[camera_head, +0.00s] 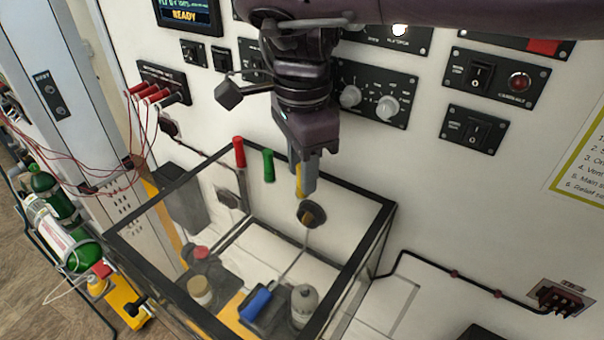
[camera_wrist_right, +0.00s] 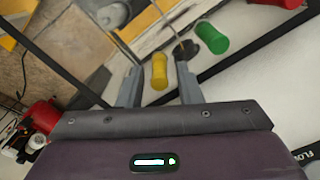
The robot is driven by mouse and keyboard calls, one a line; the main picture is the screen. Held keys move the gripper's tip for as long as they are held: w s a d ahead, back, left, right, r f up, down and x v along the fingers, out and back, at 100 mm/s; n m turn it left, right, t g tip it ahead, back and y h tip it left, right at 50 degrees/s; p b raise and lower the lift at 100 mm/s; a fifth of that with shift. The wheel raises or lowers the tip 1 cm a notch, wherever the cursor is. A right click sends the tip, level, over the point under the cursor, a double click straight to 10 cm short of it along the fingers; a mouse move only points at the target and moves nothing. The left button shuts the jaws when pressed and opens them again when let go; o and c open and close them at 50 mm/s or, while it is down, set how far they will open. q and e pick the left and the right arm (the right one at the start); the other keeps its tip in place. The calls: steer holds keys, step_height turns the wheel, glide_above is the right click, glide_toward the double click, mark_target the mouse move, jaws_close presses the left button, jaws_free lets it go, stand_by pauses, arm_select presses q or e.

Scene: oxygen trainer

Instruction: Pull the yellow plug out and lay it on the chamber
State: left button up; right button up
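The yellow plug (camera_head: 299,181) stands upright at the back of the chamber, partly hidden by my right gripper (camera_head: 308,178). In the right wrist view, the yellow plug (camera_wrist_right: 159,72) lies between the two fingers of my right gripper (camera_wrist_right: 159,88), with a gap on each side. The gripper is open and points down at the plug. The chamber (camera_head: 352,187) is a clear box with a black frame. My left gripper is not in view.
A green plug (camera_head: 268,166) and a red plug (camera_head: 239,152) stand to the left of the yellow one. Inside the chamber are a blue-handled tool (camera_head: 256,303), a grey bottle (camera_head: 304,305) and jars. Switch panels (camera_head: 374,94) cover the wall behind.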

steer(key=shift+s+r, duration=0.1)
stand_by(0.5)
jaws_close()
steer(key=shift+r, duration=1.1)
steer(key=shift+s+a, duration=0.65)
steer(key=shift+a, duration=0.3)
steer(key=shift+s+a, duration=0.65)
steer(key=shift+a, duration=0.35)
steer(key=shift+s+a, duration=0.65)
steer(key=shift+a, duration=0.3)
